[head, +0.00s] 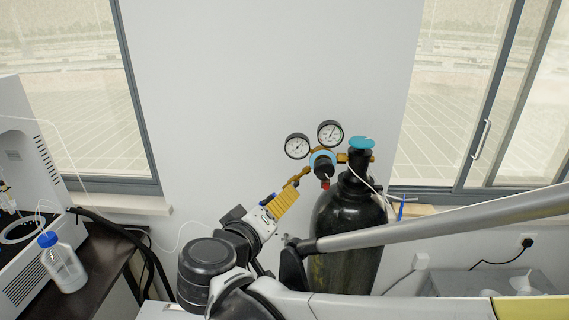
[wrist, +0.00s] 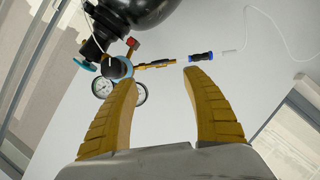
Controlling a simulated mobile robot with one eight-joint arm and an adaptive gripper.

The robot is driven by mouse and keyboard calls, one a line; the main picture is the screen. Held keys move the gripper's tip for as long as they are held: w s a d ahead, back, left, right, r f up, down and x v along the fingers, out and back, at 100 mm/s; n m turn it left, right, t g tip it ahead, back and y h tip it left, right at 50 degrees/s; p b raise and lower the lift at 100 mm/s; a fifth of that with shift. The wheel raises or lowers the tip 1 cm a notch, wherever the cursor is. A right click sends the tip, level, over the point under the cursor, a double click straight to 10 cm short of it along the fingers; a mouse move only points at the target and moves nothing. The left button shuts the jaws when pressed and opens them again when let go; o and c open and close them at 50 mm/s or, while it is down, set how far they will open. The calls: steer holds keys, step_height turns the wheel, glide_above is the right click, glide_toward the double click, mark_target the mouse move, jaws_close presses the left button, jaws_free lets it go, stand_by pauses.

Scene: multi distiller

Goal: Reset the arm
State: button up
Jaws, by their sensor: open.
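My gripper (head: 300,178) reaches up and right toward the gas cylinder's regulator in the head view, its yellow fingers partly side-on. In the wrist view the two yellow fingers of my gripper (wrist: 160,78) are spread apart with nothing between them. The regulator has two round gauges (head: 298,146), a brass body and a blue ring, and stands just beyond the fingertips. It also shows in the wrist view, where a gauge (wrist: 138,93) is partly behind the left finger. Whether a finger touches the regulator cannot be told.
The black gas cylinder (head: 345,225) with a blue top knob (head: 362,143) stands against the white wall. A blue-capped bottle (head: 62,265) sits on the dark table at left, beside a white machine (head: 28,190). A grey tube crosses the right front. The wall area above the gauges is clear.

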steer(key=s+d+f+m+g+b, duration=0.1)
steer(key=d+f+g+b, duration=0.15)
steer(key=d+f, duration=0.45)
steer(key=s+d+f+m+g+y+b, duration=0.4)
steer(key=s+d+f, duration=0.6)
steer(key=s+d, duration=0.4)
steer(key=shift+s+d+m+y+b, duration=0.3)
steer(key=shift+d+m+y+b, duration=0.15)
steer(key=shift+b, duration=0.35)
steer(key=shift+a+f+g, duration=0.1)
steer(key=shift+f+g, duration=0.05)
steer(key=shift+g, duration=0.1)
